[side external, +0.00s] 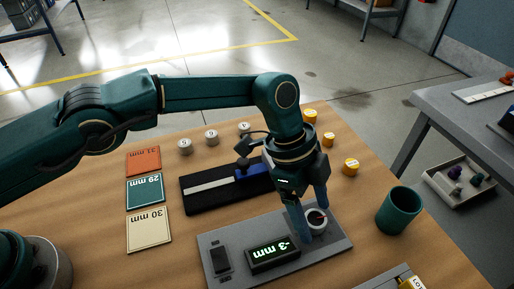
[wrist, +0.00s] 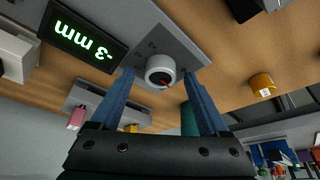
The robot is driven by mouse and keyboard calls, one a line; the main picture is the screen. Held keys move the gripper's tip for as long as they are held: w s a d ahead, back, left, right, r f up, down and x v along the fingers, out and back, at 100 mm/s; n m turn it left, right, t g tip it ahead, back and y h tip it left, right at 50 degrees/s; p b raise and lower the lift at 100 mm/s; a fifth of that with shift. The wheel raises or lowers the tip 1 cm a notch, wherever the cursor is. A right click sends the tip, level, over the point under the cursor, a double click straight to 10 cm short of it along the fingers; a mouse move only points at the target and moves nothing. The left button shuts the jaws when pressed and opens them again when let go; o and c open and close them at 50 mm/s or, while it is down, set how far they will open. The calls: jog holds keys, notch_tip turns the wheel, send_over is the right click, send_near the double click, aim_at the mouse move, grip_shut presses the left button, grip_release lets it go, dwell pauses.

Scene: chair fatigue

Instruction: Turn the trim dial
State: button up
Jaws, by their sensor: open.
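The trim dial (side external: 317,220) is a pale round knob with a dark top and a red mark, on a grey panel (side external: 338,243). In the wrist view the dial (wrist: 160,71) sits between the fingers, towards their tips. My gripper (side external: 312,234) is open, pointing down, with its blue fingers on either side of the dial; I cannot tell whether they touch it. The display (side external: 273,253) on the panel reads -3 mm in green; it also shows in the wrist view (wrist: 84,36).
A dark switch (side external: 220,260) is at the panel's left. A green cup (side external: 398,210) stands right of the panel. A black rail with a blue slider (side external: 250,172) lies behind. Coloured cards (side external: 144,192) lie left, and several yellow-and-white pieces (side external: 351,167) stand at the back right.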

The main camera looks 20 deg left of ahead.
jog(key=shift+v, duration=2.6)
